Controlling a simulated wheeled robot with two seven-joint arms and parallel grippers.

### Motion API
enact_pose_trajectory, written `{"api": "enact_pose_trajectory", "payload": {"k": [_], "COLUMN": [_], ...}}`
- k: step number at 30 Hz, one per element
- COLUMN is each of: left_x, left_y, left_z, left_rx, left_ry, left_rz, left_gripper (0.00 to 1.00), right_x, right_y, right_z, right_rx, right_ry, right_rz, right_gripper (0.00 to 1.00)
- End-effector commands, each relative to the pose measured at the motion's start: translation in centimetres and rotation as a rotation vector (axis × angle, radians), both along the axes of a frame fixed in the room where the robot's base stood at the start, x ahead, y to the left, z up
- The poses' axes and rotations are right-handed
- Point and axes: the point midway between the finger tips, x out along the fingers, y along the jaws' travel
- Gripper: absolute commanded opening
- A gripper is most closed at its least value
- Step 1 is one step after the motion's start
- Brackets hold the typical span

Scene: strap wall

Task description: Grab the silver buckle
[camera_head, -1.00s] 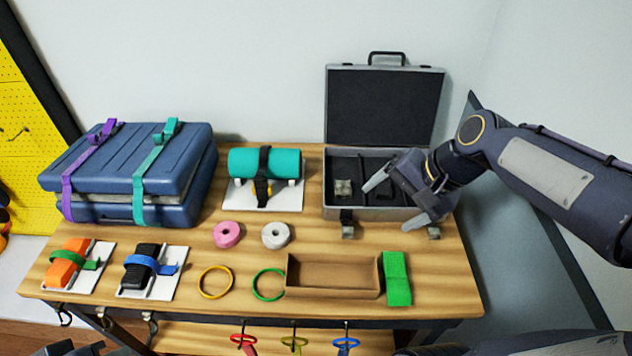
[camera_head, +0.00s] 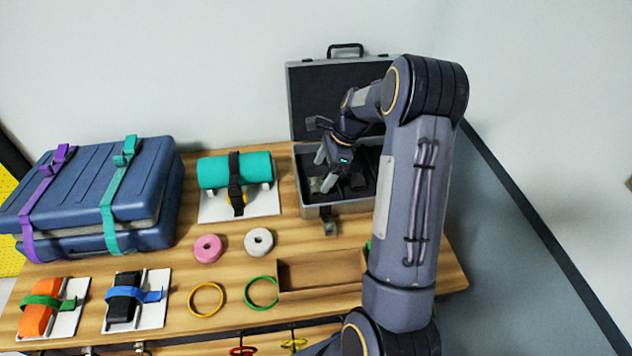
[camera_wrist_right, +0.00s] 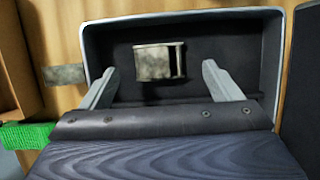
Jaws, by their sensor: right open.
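The silver buckle (camera_wrist_right: 158,61) lies in the left compartment of the open grey case (camera_wrist_right: 188,17). In the head view the buckle (camera_head: 318,185) shows just below my right gripper (camera_head: 331,168). My right gripper is open and empty, inside or just above the case. In the wrist view its two fingers (camera_wrist_right: 161,82) stand on either side of the buckle, with clear gaps to both. Whether the fingertips are down at the buckle's level I cannot tell. My left gripper is not in view.
A brown open box (camera_head: 318,285) sits in front. White (camera_head: 259,242) and pink (camera_head: 208,248) rolls lie to the left. My right arm hides the case's right side.

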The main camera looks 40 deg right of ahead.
Motion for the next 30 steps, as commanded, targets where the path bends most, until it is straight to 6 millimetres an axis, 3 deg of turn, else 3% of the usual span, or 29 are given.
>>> {"api": "enact_pose_trajectory", "payload": {"k": [6, 14, 26, 30], "left_x": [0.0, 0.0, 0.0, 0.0], "left_y": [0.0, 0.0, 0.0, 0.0], "left_z": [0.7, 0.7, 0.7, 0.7], "left_rx": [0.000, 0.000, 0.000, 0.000], "left_ry": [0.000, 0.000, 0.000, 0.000], "left_rz": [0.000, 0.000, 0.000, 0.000], "left_gripper": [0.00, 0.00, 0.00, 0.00], "right_x": [0.4, 0.5, 0.5, 0.5], "right_y": [1.1, 1.1, 1.1, 1.1], "right_z": [-2.4, -2.7, -2.7, -2.7], "right_rx": [0.002, 0.000, 0.000, -0.001], "right_ry": [0.001, -0.001, -0.001, -0.001], "right_rz": [0.002, 0.002, 0.002, 0.001], "right_gripper": [0.85, 0.85, 0.34, 0.34]}}
